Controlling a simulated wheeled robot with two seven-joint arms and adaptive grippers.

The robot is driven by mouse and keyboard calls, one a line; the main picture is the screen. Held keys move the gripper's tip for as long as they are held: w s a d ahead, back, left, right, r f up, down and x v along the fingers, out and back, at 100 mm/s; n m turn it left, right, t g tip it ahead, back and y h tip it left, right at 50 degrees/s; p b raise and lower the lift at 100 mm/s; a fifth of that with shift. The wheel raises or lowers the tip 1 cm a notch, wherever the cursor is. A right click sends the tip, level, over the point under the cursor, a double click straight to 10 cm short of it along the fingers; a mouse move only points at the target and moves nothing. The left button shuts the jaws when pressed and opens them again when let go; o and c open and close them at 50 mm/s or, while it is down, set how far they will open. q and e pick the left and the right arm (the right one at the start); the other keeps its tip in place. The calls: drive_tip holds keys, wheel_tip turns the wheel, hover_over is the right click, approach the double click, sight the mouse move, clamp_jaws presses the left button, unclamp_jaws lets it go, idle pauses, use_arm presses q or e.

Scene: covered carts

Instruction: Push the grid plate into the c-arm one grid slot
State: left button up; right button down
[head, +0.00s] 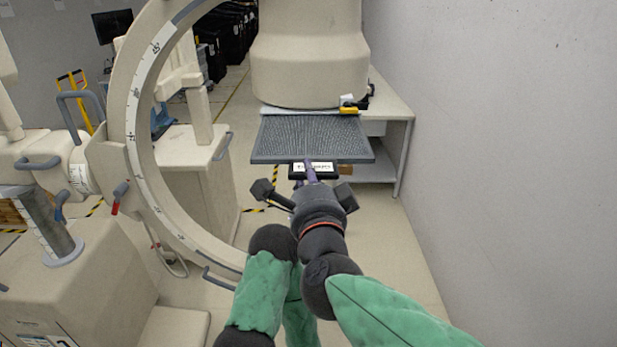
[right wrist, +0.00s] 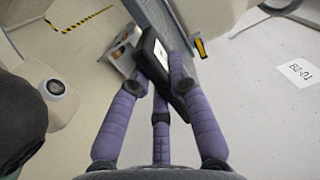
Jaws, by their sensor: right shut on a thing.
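The grid plate (head: 312,140) is a flat grey, finely meshed panel. It lies level below the big cream c-arm housing (head: 310,65), its back edge at the slot and most of it sticking out towards me. A black handle with a white label (head: 314,167) is at its front edge. My right gripper (head: 311,178) is shut on this handle. In the right wrist view its purple fingers close around the black handle (right wrist: 154,58), and part of the grey plate (right wrist: 158,18) shows beyond. How far the plate sits in the slot is hidden. My left gripper is not visible.
The large c-arm ring (head: 140,120) curves along the left. A cream cart (head: 195,165) stands behind it. A white table (head: 393,105) is behind the plate at the right, near the grey wall (head: 510,150). Yellow-black tape marks the floor.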

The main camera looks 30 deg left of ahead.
drive_tip(key=shift+d+x, duration=0.25)
drive_tip(key=shift+x, duration=1.95)
approach(308, 131)
drive_tip(key=shift+w+a+f+p, duration=0.15)
drive_tip(key=shift+w+a+p, duration=0.05)
drive_tip(key=shift+w+a, duration=0.4)
drive_tip(key=shift+w+a+f+p, duration=0.15)
drive_tip(key=shift+w+a, duration=0.35)
drive_tip(key=shift+a, duration=0.2)
idle(1.1)
drive_tip(key=shift+w+d+p+x, duration=0.15)
drive_tip(key=shift+p+x, duration=0.35)
drive_tip(key=shift+x, duration=1.15)
drive_tip(key=shift+w+d+p+x, duration=0.15)
drive_tip(key=shift+p+x, duration=0.35)
drive_tip(key=shift+x, duration=1.2)
